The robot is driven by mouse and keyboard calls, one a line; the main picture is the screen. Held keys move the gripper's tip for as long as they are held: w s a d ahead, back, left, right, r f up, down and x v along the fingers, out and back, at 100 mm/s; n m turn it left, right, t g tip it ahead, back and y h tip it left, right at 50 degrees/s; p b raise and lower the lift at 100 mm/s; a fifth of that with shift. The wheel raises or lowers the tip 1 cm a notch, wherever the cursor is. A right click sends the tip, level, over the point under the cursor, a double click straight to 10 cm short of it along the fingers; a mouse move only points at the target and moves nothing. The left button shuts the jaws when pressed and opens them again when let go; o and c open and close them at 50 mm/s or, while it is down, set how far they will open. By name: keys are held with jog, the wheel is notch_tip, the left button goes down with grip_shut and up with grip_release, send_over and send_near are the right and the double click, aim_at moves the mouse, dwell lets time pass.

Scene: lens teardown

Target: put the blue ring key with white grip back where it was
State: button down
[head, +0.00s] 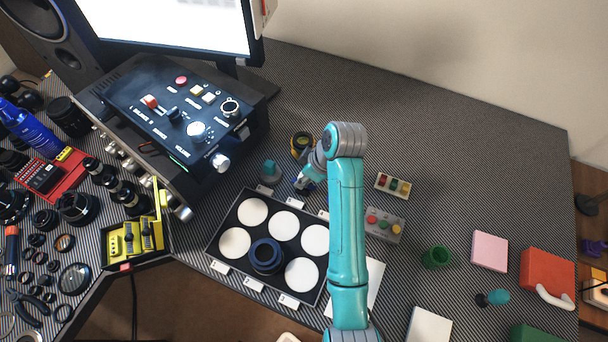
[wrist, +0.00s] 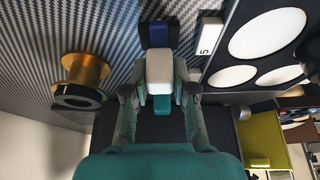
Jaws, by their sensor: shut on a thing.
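The blue ring key with white grip shows in the wrist view, with its white grip (wrist: 160,68) between my fingertips and its blue part (wrist: 158,34) beyond them. My gripper (wrist: 160,88) is shut on the white grip. In the head view my gripper (head: 306,180) is low over the table, between the tray's far edge and a gold and black part; only a bit of blue shows there. I cannot tell whether the key touches the table. A teal block on a round grey base (head: 269,173) stands left of my gripper.
The black tray (head: 236,213) with white discs and number tags lies in front; a dark blue lens ring (head: 266,256) sits in it. The gold and black part (head: 301,145) stands close behind my gripper. A button box (head: 384,225) is at right. The back right table is clear.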

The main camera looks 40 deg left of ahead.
jog(key=shift+f, duration=0.45)
jog(key=c, duration=0.9)
grip_release()
jog(key=shift+c, duration=0.2)
